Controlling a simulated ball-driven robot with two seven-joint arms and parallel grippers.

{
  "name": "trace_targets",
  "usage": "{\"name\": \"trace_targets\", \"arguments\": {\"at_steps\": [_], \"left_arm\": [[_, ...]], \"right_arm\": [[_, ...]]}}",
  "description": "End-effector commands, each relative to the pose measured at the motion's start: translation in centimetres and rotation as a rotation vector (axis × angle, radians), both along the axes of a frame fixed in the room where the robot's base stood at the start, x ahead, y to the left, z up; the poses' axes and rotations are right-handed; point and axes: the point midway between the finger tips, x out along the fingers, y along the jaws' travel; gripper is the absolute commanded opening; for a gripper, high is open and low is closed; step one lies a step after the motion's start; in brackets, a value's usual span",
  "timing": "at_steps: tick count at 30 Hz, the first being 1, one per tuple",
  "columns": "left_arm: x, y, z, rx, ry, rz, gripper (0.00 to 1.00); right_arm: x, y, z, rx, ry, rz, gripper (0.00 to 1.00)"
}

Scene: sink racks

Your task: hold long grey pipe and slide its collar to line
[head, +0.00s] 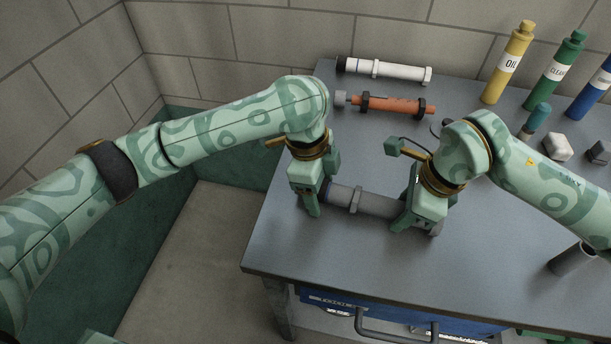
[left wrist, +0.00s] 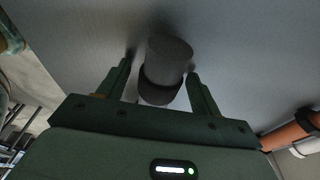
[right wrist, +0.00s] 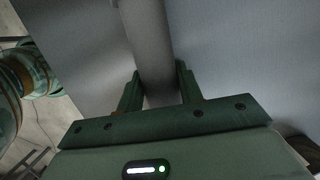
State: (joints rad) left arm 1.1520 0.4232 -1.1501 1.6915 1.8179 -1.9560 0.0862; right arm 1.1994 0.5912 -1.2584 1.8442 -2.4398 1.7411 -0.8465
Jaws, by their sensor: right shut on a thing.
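The long grey pipe (head: 377,203) lies on the table, with a raised grey collar (head: 355,198) partway along it. My right gripper (head: 414,203) is shut on the pipe's right part; the pipe runs between its fingers in the right wrist view (right wrist: 155,60). My left gripper (head: 321,187) is at the pipe's left end. In the left wrist view the pipe's dark grey end (left wrist: 168,58), with a darker band, lies between the open fingers, with gaps on both sides. The pipe's far right end is partly hidden by my right gripper. I cannot make out a line mark.
Behind lie an orange pipe (head: 390,104) with black collars and a white pipe (head: 390,71). Yellow (head: 505,65), green (head: 556,70) and blue bottles stand back right. A grey cup (head: 572,259) is at right. A blue toolbox (head: 390,312) is below the front edge.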

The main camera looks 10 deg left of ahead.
Motion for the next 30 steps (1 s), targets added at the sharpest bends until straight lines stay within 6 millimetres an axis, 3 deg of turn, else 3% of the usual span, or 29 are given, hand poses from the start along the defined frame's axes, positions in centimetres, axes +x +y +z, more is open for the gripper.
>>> {"name": "trace_targets", "arguments": {"at_steps": [5,21,30], "left_arm": [[0.1,0.0,0.6,0.001,-0.003,0.001,0.65],[0.1,0.1,6.6,0.002,-0.002,0.000,0.65],[0.0,0.0,7.0,0.001,0.000,0.001,0.65]], "right_arm": [[0.0,0.0,-0.1,-0.001,0.001,-0.001,0.16],[0.0,0.0,0.0,-0.001,0.000,-0.001,0.16],[0.0,0.0,0.0,-0.001,0.001,-0.002,0.16]]}}
